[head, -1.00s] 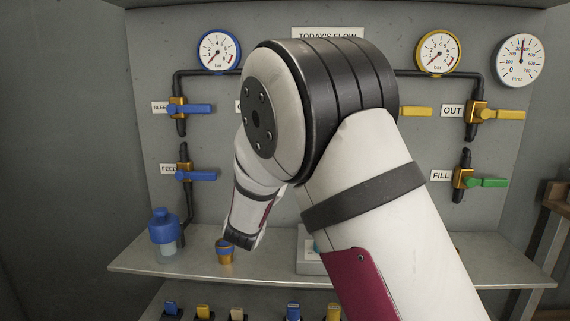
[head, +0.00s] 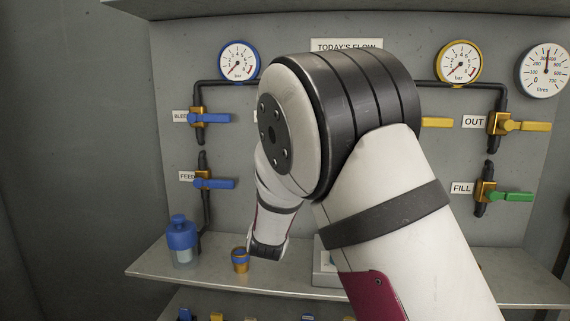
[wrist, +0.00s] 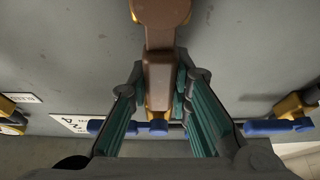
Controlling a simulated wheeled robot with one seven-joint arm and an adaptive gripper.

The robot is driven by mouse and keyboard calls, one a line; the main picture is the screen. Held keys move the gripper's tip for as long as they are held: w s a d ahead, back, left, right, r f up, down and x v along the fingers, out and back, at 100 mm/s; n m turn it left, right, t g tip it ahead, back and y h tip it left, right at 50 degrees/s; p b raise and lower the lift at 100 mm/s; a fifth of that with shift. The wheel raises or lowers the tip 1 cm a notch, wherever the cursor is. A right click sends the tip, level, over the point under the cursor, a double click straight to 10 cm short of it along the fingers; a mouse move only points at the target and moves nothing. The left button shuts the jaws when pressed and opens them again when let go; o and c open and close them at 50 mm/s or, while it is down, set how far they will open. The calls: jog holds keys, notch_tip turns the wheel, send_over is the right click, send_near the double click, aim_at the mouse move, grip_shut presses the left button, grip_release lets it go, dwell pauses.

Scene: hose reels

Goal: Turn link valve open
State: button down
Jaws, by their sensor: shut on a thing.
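A brown lever handle (wrist: 158,70) runs down the middle of the wrist view from a rounded hub at the top edge, with a bit of brass behind it. My gripper (wrist: 160,92) has its two green-padded fingers on either side of this lever and is shut on it. No label on this lever is readable, so I cannot tell from lettering that it is the link valve. In the head view my arm covers the middle of the panel, and hides the gripper and the lever.
Blue-handled valves BLEED (head: 211,118) and FEED (head: 213,184) are at left. Yellow OUT (head: 525,126) and green FILL (head: 509,197) are at right. A blue-capped bottle (head: 181,240) and a small brass-and-blue fitting (head: 240,261) stand on the shelf (head: 160,272).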

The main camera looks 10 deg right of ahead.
jog(key=shift+a+f, duration=0.1)
jog(key=shift+a, duration=0.05)
jog(key=c, duration=1.4)
grip_release()
jog(key=shift+c, duration=0.2)
jog(key=shift+s, duration=0.1)
jog(key=v, duration=1.1)
jog(key=shift+s+f, duration=0.2)
jog(key=shift+s, duration=0.15)
